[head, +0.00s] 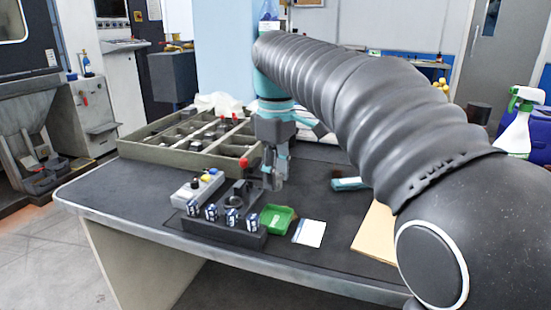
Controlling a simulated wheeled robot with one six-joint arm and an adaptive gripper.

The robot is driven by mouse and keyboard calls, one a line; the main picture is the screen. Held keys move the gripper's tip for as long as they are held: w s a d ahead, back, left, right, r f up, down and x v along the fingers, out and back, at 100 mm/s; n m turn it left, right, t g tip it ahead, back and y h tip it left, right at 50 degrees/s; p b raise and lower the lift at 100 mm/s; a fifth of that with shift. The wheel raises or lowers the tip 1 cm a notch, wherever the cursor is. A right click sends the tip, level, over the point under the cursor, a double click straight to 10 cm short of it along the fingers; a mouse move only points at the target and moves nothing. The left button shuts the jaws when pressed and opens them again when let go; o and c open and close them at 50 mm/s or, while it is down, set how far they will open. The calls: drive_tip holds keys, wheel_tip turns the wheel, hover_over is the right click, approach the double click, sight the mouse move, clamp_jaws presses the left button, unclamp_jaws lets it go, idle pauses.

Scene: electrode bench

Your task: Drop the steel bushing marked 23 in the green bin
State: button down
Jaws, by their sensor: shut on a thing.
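My gripper (273,182) points down over the bench, just behind and above the green bin (277,220). It is shut on a small grey piece, which looks like a steel bushing; the fingers hide most of it and no marking can be read. The green bin is a small open tray on the dark bench top, to the right of a black holder (222,226). Several blue-and-white labels stand along the holder's front; their numbers are too small to read.
A grey box with coloured buttons (197,188) stands left of the holder. A compartmented tray (165,152) fills the back left. A white card (309,233) and a tan sheet (376,232) lie right of the bin. A teal-and-dark item (347,184) lies farther back.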

wheel_tip(320, 180, down, 2)
drive_tip(key=shift+w+f, duration=0.1)
drive_tip(key=shift+f+b, duration=0.85)
drive_tip(key=shift+f, duration=0.5)
drive_tip(key=shift+d, duration=0.15)
drive_tip(key=shift+f, duration=0.9)
idle(0.8)
drive_tip(key=c, duration=0.7)
unclamp_jaws()
drive_tip(key=shift+o, duration=0.2)
drive_tip(key=shift+r, duration=0.15)
